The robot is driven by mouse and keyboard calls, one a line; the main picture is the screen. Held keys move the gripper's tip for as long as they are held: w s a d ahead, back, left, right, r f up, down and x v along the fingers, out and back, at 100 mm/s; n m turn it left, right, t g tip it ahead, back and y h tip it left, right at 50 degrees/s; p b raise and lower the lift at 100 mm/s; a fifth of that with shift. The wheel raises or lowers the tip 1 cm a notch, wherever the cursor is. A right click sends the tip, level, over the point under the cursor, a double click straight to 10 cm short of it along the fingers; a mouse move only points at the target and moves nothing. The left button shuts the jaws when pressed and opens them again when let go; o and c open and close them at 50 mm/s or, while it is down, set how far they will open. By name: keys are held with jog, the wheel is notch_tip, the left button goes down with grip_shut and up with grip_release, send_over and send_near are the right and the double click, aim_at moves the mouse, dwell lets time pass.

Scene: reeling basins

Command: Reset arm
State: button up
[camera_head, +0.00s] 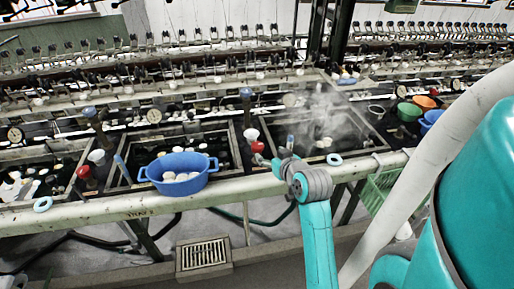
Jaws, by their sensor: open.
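My teal arm reaches up from the lower right to a grey wrist joint.
Sunken basins (180,143) with cocoons line the bench, and steam rises at the right one. Coloured bowls (410,111) and a green crate (385,190) are right. A floor grate (204,254) lies below.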

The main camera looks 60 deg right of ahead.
jog(key=s+a+f+n+t+y, duration=0.15)
jog(key=a+f, duration=0.35)
jog(key=a, duration=0.7)
jog(key=s+a+f+n+t+y, duration=0.1)
jog(key=s+a+f, duration=0.1)
jog(key=a+f, duration=0.65)
jog(key=s+a+r+n+t+y, duration=0.1)
jog(key=s+a+r+n+y, duration=0.1)
jog(key=s+a, duration=0.6)
jog(key=s+a+r+n+t+y, duration=0.1)
jog(key=s+a+r+n+y, duration=0.2)
jog(key=s+a, duration=0.6)
jog(key=shift+s+r+y, duration=0.3)
jog(key=shift+s+y, duration=0.15)
jog(key=shift+s, duration=0.1)
